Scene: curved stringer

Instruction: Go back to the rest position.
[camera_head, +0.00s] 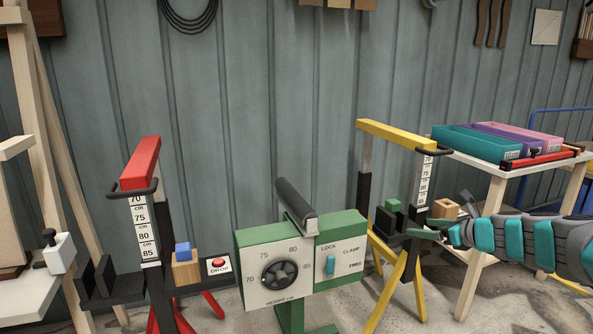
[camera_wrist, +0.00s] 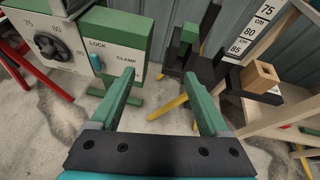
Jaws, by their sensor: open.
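My gripper (camera_wrist: 160,78) is open, its two green fingers apart with nothing between them in the wrist view. In the head view my arm reaches in from the right, and the gripper end is beside the yellow stand (camera_head: 390,135). The yellow stand has a cm scale and a black bracket with a green block (camera_head: 393,206) on it. The green block also shows beyond the fingers in the wrist view (camera_wrist: 190,33). How far the fingers are from the bracket is hard to tell.
A green control box (camera_head: 300,258) with dial and lever stands in the middle. A red stand (camera_head: 142,165) is at left, with a blue block (camera_head: 183,251) and a drop button (camera_head: 218,264). A table (camera_head: 492,165) with coloured trays stands at right, close to my arm.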

